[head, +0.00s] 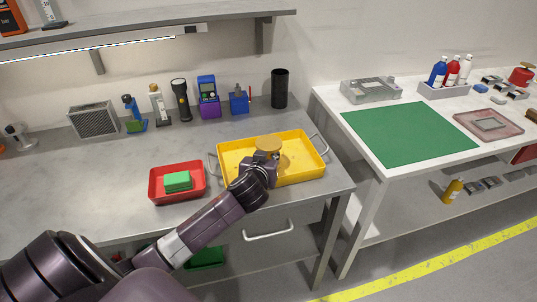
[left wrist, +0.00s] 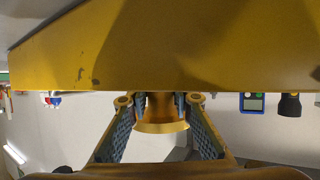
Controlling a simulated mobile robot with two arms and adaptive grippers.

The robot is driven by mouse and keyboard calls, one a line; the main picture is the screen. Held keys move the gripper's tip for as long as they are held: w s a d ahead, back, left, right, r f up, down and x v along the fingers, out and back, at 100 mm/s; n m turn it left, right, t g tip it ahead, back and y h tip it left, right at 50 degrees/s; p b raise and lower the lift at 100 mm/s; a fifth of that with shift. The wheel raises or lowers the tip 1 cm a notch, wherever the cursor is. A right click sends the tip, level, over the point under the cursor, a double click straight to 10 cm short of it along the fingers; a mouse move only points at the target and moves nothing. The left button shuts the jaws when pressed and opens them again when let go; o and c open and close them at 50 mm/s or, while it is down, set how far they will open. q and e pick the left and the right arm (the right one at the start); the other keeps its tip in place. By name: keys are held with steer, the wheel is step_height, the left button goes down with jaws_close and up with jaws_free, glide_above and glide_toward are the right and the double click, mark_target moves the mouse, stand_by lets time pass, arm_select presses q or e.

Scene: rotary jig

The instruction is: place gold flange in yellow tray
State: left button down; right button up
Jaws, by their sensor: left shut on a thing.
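The gold flange (head: 268,143) is held over the yellow tray (head: 309,172), inside the outline of its rim, with its round disc uppermost. My left gripper (head: 262,158) is shut on it. In the left wrist view, the flange (left wrist: 162,126) sits between the two fingers (left wrist: 160,101), and the tray's scratched yellow surface (left wrist: 150,60) fills the top of that upside-down picture. The flange's lower end is hidden in the head view, so I cannot tell whether it touches the tray floor. My right gripper is not in view.
A red bin (head: 157,193) with green blocks (head: 177,181) stands left of the tray. A black cylinder (head: 280,88), a flashlight (head: 180,98) and other tools line the back. The white table (head: 340,101) with a green mat (head: 408,133) is to the right.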

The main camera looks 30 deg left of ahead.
arm_select(q)
steer(key=c, duration=1.7)
jaws_free()
steer(key=shift+s, duration=0.1)
steer(key=v, duration=1.2)
steer(key=shift+r+b, duration=0.1)
steer(key=shift+b, duration=0.2)
